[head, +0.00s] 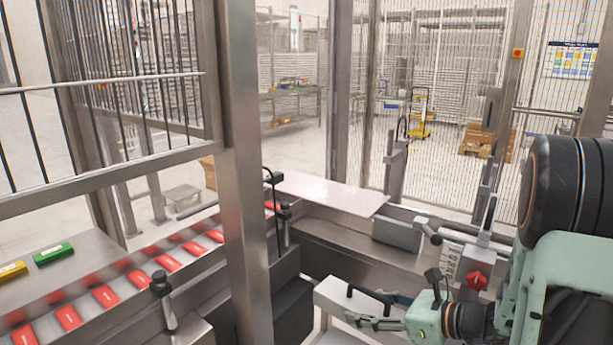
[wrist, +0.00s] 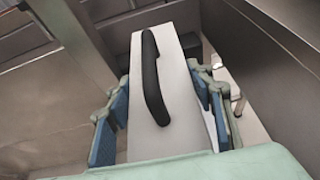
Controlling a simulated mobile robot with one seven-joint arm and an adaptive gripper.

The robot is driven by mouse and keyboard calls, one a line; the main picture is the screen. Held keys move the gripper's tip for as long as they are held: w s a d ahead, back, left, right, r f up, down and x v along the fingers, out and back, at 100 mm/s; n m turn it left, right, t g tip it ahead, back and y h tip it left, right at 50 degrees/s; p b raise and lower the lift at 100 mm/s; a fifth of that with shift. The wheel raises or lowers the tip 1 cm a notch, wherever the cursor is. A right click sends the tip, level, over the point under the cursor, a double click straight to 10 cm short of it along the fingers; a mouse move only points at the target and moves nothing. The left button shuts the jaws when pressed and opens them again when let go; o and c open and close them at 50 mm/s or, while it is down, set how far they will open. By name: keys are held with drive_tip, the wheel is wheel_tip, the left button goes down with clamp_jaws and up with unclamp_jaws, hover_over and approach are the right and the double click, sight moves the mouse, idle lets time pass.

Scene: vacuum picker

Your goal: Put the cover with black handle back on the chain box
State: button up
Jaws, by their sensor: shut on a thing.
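The cover is a pale grey, long plate with a curved black handle. In the wrist view the cover (wrist: 178,60) lies between the blue finger pads, and its black handle (wrist: 151,80) runs lengthwise along it. My gripper (wrist: 162,92) is shut on the cover by its long sides. In the head view my gripper (head: 372,308) is at the bottom centre, with the cover (head: 335,298) in its fingers, partly hidden by them. I cannot tell for certain which part is the chain box, nor whether the cover touches anything beneath it.
A conveyor with several red packs (head: 105,296) runs along the left, behind a metal post (head: 245,200). A pale plate (head: 325,192) lies at the middle. A grey box (head: 397,234) and a red knob (head: 477,280) stand near my arm. Metal walls flank the cover in the wrist view.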

sight(368, 290)
drive_tip(key=r+m+p, duration=0.1)
drive_tip(key=r+p, duration=0.1)
drive_tip(key=p, duration=0.1)
drive_tip(key=r+t+h+p, duration=0.1)
drive_tip(key=r+p, duration=0.2)
drive_tip(key=r+m+t+h+p, duration=0.1)
drive_tip(key=r+p, duration=0.2)
drive_tip(key=p, duration=0.1)
drive_tip(key=shift+w+a+m, duration=0.15)
drive_tip(key=shift+w+m, duration=0.1)
drive_tip(key=shift+m, duration=0.05)
drive_tip(key=r+h+p, duration=0.1)
drive_tip(key=p, duration=0.1)
drive_tip(key=shift+s+r+m+p, duration=0.2)
drive_tip(key=shift+m+p, duration=0.1)
drive_tip(key=shift+m, duration=0.1)
drive_tip(key=shift+s+d+r+m+t+h+p, duration=0.3)
drive_tip(key=shift+d+r+m+t+h+p, duration=0.15)
drive_tip(key=shift+p, duration=0.75)
drive_tip(key=shift+f, duration=0.1)
